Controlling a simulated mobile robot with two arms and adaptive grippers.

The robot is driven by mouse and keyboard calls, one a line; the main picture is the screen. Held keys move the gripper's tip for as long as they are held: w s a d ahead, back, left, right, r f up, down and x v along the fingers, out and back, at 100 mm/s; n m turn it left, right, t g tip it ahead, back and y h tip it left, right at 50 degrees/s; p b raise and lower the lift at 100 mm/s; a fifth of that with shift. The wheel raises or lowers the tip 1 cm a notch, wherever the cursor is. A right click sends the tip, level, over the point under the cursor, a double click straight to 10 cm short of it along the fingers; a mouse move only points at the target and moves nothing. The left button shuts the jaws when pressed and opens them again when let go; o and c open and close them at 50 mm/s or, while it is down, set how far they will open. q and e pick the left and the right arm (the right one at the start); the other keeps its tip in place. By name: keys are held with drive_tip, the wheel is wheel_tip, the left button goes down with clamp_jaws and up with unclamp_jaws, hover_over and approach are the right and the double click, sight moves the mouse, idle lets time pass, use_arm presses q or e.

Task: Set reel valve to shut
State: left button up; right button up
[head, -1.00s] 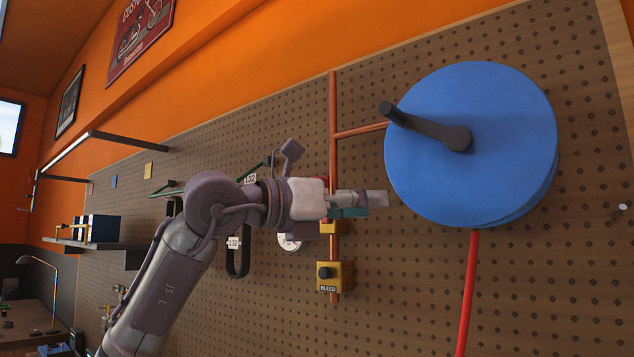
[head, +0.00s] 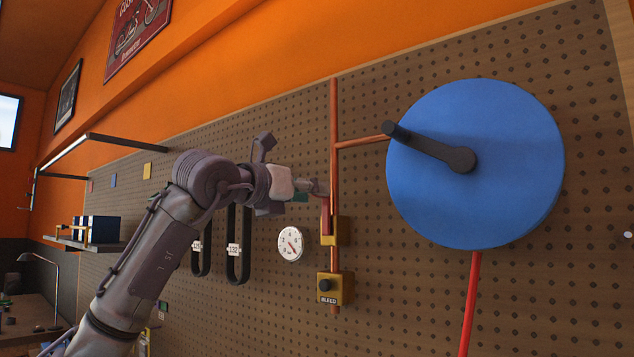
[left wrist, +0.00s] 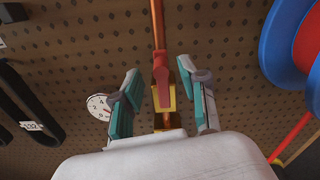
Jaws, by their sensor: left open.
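The reel valve (head: 336,231) is a brass-yellow body on the vertical copper pipe, with a red lever (head: 326,214) that points up along the pipe. In the left wrist view, the red lever (left wrist: 162,90) lies in line with the pipe, over the yellow body. My left gripper (head: 314,188) is at the pipe, near the upper end of the lever. In the left wrist view, its teal-padded fingers (left wrist: 163,85) are apart, one on each side of the lever in the picture, with no visible grip on it. My right gripper is not in view.
A large blue hose reel (head: 520,150) with a dark crank (head: 430,148) stands out from the pegboard at right. Below the valve is a yellow BLEED box (head: 335,288). A round gauge (head: 290,244) and black hanging belts (head: 238,245) are left of the pipe.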

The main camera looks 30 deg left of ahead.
use_arm(q)
drive_tip(key=shift+w+d+p, duration=0.15)
drive_tip(key=shift+w+p, duration=0.2)
drive_tip(key=shift+w, duration=1)
